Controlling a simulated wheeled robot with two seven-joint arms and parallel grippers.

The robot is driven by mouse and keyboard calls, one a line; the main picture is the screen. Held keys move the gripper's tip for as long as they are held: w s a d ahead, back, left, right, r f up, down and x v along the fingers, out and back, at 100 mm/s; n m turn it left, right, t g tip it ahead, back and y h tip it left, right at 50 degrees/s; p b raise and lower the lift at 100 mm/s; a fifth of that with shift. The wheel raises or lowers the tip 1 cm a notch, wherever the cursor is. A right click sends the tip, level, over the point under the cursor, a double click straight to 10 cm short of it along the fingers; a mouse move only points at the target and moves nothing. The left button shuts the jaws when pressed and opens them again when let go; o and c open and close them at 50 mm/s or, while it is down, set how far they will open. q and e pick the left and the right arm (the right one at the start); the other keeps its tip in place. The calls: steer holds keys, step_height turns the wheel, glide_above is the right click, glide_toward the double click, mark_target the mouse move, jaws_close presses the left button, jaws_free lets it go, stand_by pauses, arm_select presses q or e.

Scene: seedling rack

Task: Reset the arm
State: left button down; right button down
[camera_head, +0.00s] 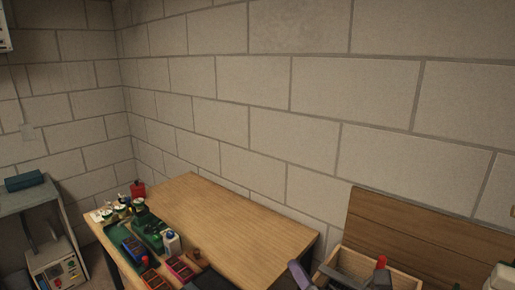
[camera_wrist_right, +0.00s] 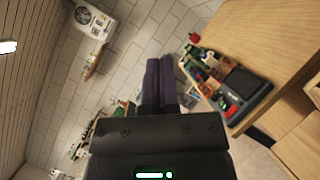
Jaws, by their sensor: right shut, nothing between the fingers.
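My right gripper (camera_head: 299,273) shows at the bottom edge of the head view, right of the wooden table's corner. In the right wrist view the two dark purple fingers of my right gripper (camera_wrist_right: 159,70) lie side by side, shut, with nothing seen between them. It is apart from the table and the items on it. Part of my right arm shows at the lower right of the head view. My left gripper is in neither view.
A wooden table (camera_head: 240,218) stands by the block wall with a green tray (camera_head: 124,244), small pots and coloured boxes at its left. A wooden crate (camera_head: 370,263) is close on the right. A grey shelf (camera_head: 25,197) stands far left. The table's right half is clear.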

steer(key=s+d+f+m+g+h, duration=0.4)
steer(key=f+m+h, duration=0.15)
steer(key=m, duration=0.55)
steer(key=s+d+f+m+g+h, duration=0.3)
steer(key=s+d+f+m+h, duration=0.3)
steer(key=m, duration=0.5)
steer(key=s+a+f+m+g+y, duration=0.1)
steer(key=s+f+m+g+y, duration=0.1)
steer(key=s+f+m+g, duration=0.3)
steer(key=s+a+f+m+g+y, duration=0.1)
steer(key=s+f+m+g, duration=0.15)
steer(key=s, duration=0.55)
step_height(320, 180, down, 23)
steer(key=s+g+b, duration=0.1)
steer(key=g+b, duration=0.1)
steer(key=b, duration=0.5)
steer(key=s+d+f+b, duration=0.1)
steer(key=s+f+b, duration=0.2)
steer(key=s+f, duration=0.4)
steer(key=s+d+f+g+b, duration=0.1)
steer(key=s+d+f+b, duration=0.1)
steer(key=s+f, duration=0.5)
step_height(320, 180, down, 5)
steer(key=shift+s+r+n+b, duration=0.1)
steer(key=shift+s+n+b, duration=0.1)
steer(key=shift+n+b, duration=0.4)
steer(key=shift+d, duration=0.15)
